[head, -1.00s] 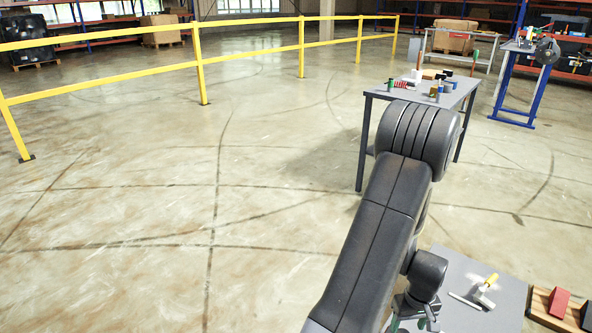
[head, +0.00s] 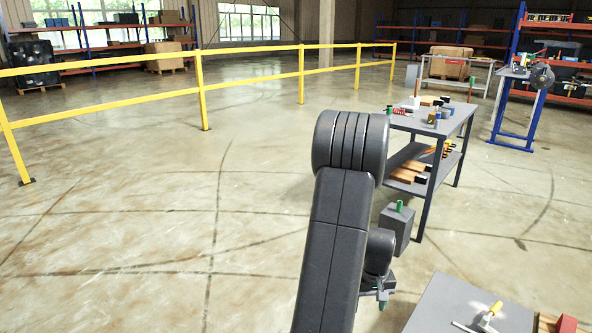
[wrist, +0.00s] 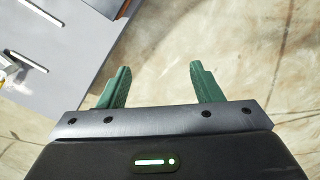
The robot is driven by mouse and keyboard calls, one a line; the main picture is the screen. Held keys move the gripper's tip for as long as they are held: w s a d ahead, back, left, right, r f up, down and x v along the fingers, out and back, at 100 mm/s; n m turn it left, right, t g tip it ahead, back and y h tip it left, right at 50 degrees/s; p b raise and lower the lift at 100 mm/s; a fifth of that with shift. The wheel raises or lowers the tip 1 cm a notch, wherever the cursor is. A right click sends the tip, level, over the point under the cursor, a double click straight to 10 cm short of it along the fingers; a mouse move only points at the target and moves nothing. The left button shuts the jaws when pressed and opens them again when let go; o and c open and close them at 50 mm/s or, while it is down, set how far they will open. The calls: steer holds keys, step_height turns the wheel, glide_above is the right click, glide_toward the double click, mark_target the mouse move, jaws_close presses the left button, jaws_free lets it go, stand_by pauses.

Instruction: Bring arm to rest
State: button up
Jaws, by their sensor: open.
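My arm (head: 338,240) stands up in the middle of the head view, with its elbow high and its lower part folded down on the right side. My gripper shows in the wrist view (wrist: 160,88) with its two green fingers apart and nothing between them. Bare floor lies beyond the fingers. In the head view the end of the arm hangs left of a grey table corner, and the fingers are not clear there.
The near grey table (head: 440,305) carries a yellow-handled tool (head: 491,313). A two-tier table (head: 450,122) with small parts stands behind. Yellow railing (head: 250,78) crosses the back. The left floor is clear.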

steer(key=w+a+r, duration=0.3)
steer(key=w+a, duration=0.3)
steer(key=a, duration=0.6)
steer(key=shift+w+b, duration=0.3)
steer(key=shift+b, duration=0.05)
steer(key=shift+s+r, duration=0.1)
